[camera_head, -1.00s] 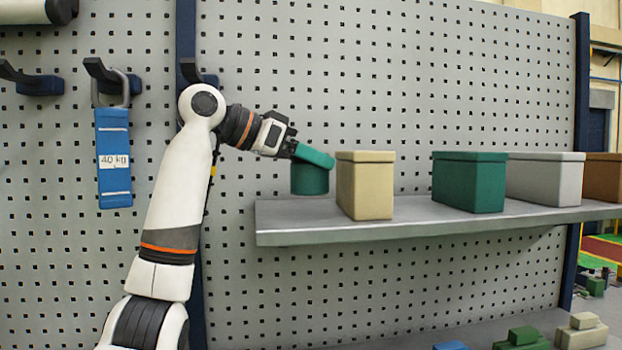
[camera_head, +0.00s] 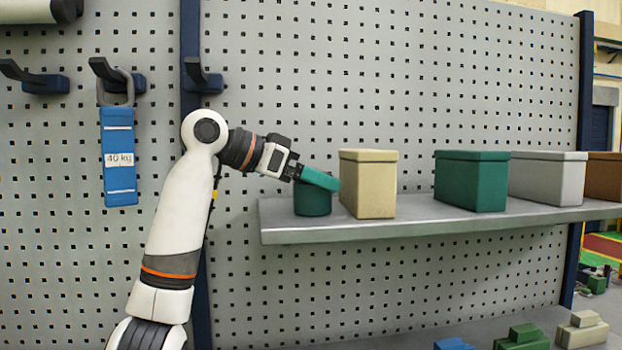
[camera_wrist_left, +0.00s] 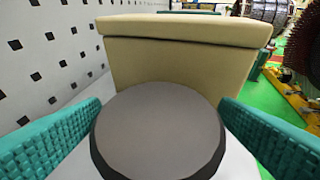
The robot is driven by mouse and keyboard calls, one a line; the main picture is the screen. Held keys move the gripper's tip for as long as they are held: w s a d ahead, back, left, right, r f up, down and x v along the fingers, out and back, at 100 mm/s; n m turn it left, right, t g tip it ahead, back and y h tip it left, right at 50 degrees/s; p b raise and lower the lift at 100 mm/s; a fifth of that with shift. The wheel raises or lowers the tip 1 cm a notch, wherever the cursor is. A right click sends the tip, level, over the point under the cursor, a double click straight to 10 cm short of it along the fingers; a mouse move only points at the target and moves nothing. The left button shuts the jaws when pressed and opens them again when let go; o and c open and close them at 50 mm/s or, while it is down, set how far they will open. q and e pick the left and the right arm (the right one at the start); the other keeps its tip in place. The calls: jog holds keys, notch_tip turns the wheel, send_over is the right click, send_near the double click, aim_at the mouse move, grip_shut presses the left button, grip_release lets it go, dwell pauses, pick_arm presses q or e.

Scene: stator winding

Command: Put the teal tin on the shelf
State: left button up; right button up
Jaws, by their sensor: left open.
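The teal tin (camera_head: 312,201) stands upright at the left end of the grey shelf (camera_head: 400,225), just left of a beige box (camera_head: 368,185). In the left wrist view its round grey top (camera_wrist_left: 157,135) with a dark rim sits between the teal fingers. My left gripper (camera_head: 318,179) is at the tin from above and the left, covering part of its top in the head view. It is open, with a finger on each side of the tin (camera_wrist_left: 158,130). My right gripper is in no view.
A green box (camera_head: 471,182), a light grey box (camera_head: 547,178) and a brown box (camera_head: 604,176) stand further right on the shelf. The beige box is close beyond the tin. Behind is a pegboard with hooks and a blue 40 kg tag (camera_head: 119,160).

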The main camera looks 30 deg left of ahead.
pick_arm(q)
jog(key=shift+r, duration=0.15)
jog(key=shift+s+a, duration=0.15)
jog(key=shift+a, duration=0.05)
jog(key=b+v, duration=0.4)
jog(key=v, duration=0.7)
jog(key=shift+s+r+b, duration=0.15)
jog(key=shift+r+b, duration=0.1)
jog(key=shift+b, duration=0.05)
jog(key=shift+f, duration=0.15)
